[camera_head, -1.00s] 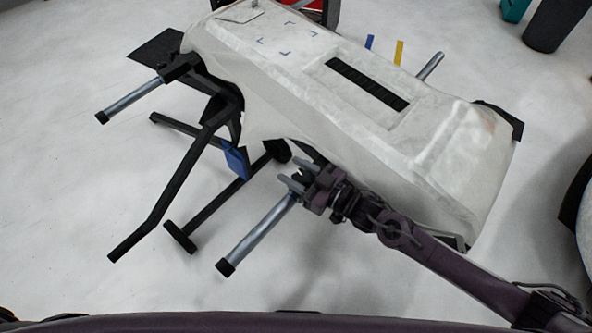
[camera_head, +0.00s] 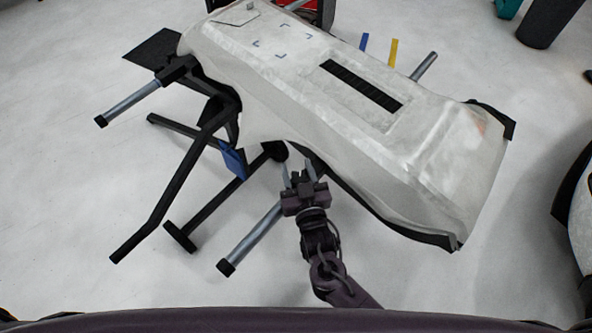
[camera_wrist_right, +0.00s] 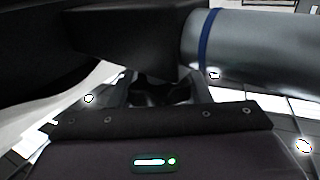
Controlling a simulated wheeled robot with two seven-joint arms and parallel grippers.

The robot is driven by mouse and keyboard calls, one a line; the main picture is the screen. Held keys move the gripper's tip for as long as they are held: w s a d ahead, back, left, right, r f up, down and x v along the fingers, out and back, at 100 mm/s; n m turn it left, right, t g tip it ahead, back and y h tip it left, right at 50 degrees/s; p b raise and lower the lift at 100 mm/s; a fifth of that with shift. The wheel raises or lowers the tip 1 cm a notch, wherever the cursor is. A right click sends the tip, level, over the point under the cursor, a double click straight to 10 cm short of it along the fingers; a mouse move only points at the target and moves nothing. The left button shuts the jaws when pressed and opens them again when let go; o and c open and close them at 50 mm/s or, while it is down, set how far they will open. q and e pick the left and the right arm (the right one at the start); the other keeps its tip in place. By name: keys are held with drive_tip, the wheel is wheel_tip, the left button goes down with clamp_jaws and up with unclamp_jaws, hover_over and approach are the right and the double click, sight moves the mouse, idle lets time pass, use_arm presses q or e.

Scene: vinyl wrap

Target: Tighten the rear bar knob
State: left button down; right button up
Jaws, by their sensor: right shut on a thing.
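My right gripper (camera_head: 299,173) is under the near edge of the white wrapped panel (camera_head: 345,85), beside the inner end of a silver bar (camera_head: 255,238) with a black end cap. In the right wrist view, my right gripper (camera_wrist_right: 164,95) has its two fingers around a small dark knob (camera_wrist_right: 163,88) below the black bar holder (camera_wrist_right: 125,35). It is shut on this knob. The silver bar with a blue ring (camera_wrist_right: 245,42) runs right from the holder. In the head view, the panel's edge and the gripper hide the knob. My left gripper is out of view.
A black stand (camera_head: 165,198) with a blue tag (camera_head: 233,160) carries the panel. Another silver bar (camera_head: 130,102) sticks out at the left, and one more (camera_head: 424,66) at the far side. The pale floor is open at the lower left.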

drive_tip(key=shift+m+h, duration=0.6)
drive_tip(key=shift+h, duration=0.3)
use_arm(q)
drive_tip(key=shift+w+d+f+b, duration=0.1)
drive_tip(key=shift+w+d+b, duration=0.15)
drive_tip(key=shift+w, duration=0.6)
use_arm(e)
drive_tip(key=shift+d+m+t+h, duration=0.15)
drive_tip(key=shift+m+t+h, duration=0.15)
drive_tip(key=shift+m+h, duration=0.35)
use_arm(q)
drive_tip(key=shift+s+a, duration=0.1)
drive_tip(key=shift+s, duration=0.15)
use_arm(e)
drive_tip(key=shift+w+r, duration=0.1)
drive_tip(key=o, duration=1)
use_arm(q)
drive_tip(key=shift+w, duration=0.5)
use_arm(e)
drive_tip(key=s, duration=0.8)
drive_tip(key=shift+d, duration=0.25)
